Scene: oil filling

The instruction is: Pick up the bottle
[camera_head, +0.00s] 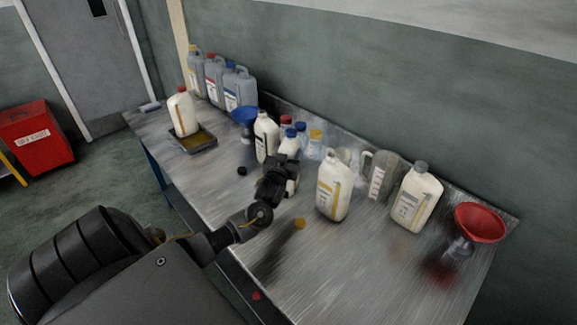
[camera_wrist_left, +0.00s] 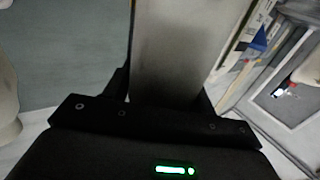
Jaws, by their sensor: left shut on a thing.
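My left gripper (camera_head: 279,178) is in the middle of the table, at a white bottle (camera_head: 289,146). It is shut on this bottle and hides much of its body. The bottle looks upright; I cannot tell whether its base touches the table. In the left wrist view a plain greyish surface (camera_wrist_left: 178,50) fills the space between the fingers, and the fingertips are hidden. Other white bottles stand near: an open one (camera_head: 335,187) to the right, a grey-capped one (camera_head: 416,198) farther right, and one (camera_head: 266,137) just behind to the left. My right gripper is not in view.
A red funnel (camera_head: 480,222) stands at the right end of the metal table (camera_head: 375,275). A clear measuring jug (camera_head: 380,176) and small capped jars (camera_head: 314,145) are near the wall. A blue funnel (camera_head: 245,115), a tray (camera_head: 202,141) and loose caps (camera_head: 299,224) lie around. The front right is clear.

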